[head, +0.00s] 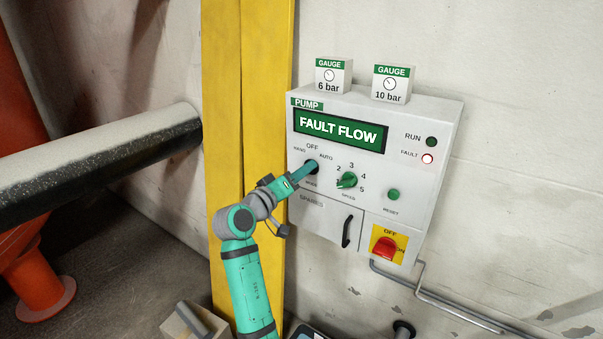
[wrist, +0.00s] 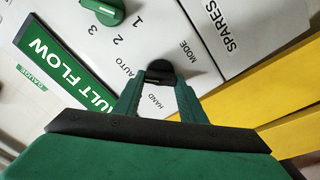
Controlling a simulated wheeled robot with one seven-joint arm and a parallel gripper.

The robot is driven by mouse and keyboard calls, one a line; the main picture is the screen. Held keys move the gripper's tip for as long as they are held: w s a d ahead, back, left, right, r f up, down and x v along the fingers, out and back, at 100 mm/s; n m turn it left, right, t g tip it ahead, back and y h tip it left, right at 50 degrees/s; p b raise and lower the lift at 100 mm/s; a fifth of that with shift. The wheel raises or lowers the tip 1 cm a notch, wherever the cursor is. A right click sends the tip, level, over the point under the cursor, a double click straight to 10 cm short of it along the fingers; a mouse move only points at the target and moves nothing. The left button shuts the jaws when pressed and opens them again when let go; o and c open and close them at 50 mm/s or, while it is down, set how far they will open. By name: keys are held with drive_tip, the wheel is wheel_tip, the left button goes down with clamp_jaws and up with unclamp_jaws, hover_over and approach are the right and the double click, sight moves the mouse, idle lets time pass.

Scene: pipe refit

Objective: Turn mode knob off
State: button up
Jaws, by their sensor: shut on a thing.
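The mode knob is black and round at the left of the grey pump panel (head: 418,160), below the words HAND, OFF and AUTO. My gripper (head: 309,167) reaches it from the lower left and covers most of it. In the wrist view the mode knob (wrist: 159,69) shows just beyond the fingertips, and my gripper (wrist: 160,78) is shut on its raised grip. The fingers hide much of the knob, so I cannot tell which label it points to. The OFF label (head: 312,146) shows above it in the head view.
The display (head: 341,130) reads FAULT FLOW and the fault lamp (head: 428,159) glows. A green speed knob (head: 347,180) sits close to the right, with a green reset button (head: 393,194) beyond. A red switch (head: 385,248) and spares door handle (head: 347,231) are below. A yellow post (head: 222,90) stands left.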

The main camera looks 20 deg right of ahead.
idle(0.4)
drive_tip(key=o, duration=1.1)
drive_tip(key=shift+c, duration=0.2)
drive_tip(key=shift+a, duration=0.1)
drive_tip(key=v, duration=1)
drive_tip(key=shift+s+a, duration=0.25)
drive_tip(key=shift+s, duration=0.05)
